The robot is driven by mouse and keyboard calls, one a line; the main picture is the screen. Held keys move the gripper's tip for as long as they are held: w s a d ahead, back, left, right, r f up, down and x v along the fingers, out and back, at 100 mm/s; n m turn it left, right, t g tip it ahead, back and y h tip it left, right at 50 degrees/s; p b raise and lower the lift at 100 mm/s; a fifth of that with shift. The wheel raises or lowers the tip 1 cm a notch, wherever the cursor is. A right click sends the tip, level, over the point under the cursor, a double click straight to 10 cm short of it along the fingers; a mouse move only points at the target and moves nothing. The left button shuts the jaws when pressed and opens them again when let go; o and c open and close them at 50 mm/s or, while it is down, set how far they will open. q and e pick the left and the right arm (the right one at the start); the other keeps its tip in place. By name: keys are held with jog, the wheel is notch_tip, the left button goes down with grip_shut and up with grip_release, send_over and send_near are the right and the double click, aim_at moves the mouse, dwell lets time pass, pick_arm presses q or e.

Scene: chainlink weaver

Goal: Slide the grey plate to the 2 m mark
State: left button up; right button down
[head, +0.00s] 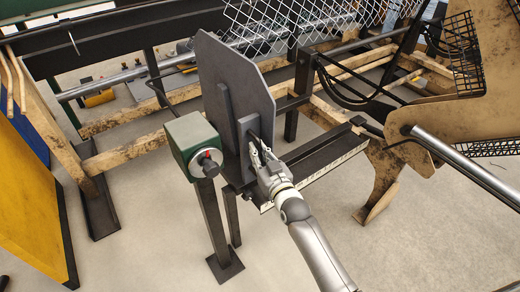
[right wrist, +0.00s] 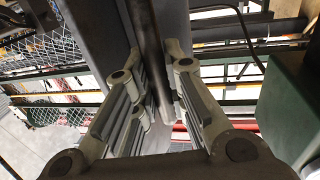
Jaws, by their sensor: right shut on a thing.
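The grey plate (head: 237,85) is a tall upright sheet with cut upper corners and dark ribs on its near face. It stands at the left end of a dark rail (head: 325,152) with a pale marked scale strip (head: 340,162) on its near edge. The marks are too small to read, so I cannot tell which is 2 m. My right gripper (head: 257,147) is shut on an upright bar on the plate's near face; the bar (right wrist: 148,45) runs between its fingers in the right wrist view. My left gripper is in neither view.
A green box (head: 188,131) with a dial and a red part stands on a post just left of the plate. Wooden beams and chain-link mesh (head: 300,22) lie behind. A large worn tan machine panel (head: 475,115) stands at the right. The rail right of the plate looks clear.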

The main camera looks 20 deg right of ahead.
jog(key=shift+s+a+f, duration=0.1)
jog(key=shift+a+f, duration=0.05)
jog(key=shift+a, duration=0.2)
jog(key=c, duration=1.5)
grip_release()
jog(key=shift+a, duration=0.1)
jog(key=shift+o, duration=0.2)
jog(key=shift+s+d, duration=0.2)
jog(key=s+d, duration=0.1)
jog(key=s, duration=1)
jog(key=shift+s+d, duration=0.2)
jog(key=shift+d, duration=0.1)
